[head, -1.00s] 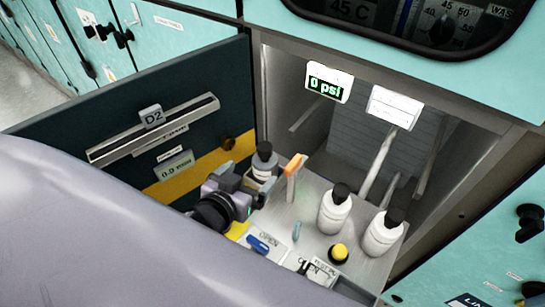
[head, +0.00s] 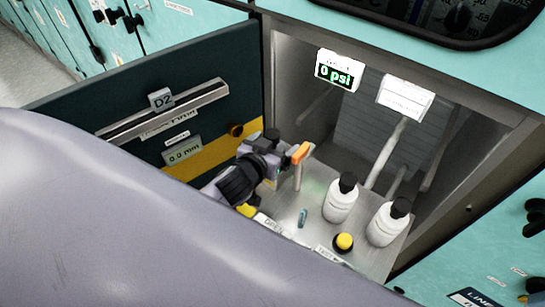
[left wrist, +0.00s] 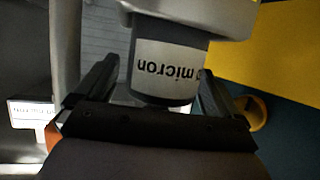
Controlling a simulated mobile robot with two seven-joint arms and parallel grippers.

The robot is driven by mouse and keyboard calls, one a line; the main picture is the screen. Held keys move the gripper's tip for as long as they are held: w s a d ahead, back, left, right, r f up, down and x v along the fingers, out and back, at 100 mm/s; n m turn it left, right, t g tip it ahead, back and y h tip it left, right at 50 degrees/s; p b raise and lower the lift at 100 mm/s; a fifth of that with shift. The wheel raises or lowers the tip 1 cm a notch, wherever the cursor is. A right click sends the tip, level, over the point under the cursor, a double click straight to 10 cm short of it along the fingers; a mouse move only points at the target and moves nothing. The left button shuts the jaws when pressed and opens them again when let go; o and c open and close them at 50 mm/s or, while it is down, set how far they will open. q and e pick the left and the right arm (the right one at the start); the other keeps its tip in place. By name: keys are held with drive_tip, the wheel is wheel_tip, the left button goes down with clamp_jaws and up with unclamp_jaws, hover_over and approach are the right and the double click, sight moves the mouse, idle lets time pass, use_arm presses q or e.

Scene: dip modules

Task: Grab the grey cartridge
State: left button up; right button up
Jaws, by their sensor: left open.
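A grey cartridge (left wrist: 170,68) with a white label reading "micron" fills the middle of the left wrist view. It stands between the two dark fingers of my left gripper (left wrist: 155,90), which is open, with a finger on each side. I cannot tell whether the fingers touch it. In the head view my left gripper (head: 272,165) is at the back left of the metal shelf, by the open dark door. It hides most of the cartridge there; only a dark top (head: 271,135) shows behind it. My right gripper is not in view.
An orange-tipped upright lever (head: 301,153) stands close right of the gripper. Two white bottles (head: 341,200) (head: 387,224) with black caps stand further right. A yellow button (head: 343,242) and a small teal switch (head: 303,217) are at the front. The dark door (head: 60,100) borders the left.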

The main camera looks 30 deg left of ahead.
use_arm(q)
drive_tip(key=shift+w+f, duration=0.2)
drive_tip(key=shift+w, duration=0.4)
drive_tip(key=c, duration=1.2)
drive_tip(key=shift+c, duration=0.2)
drive_tip(key=shift+r, duration=0.15)
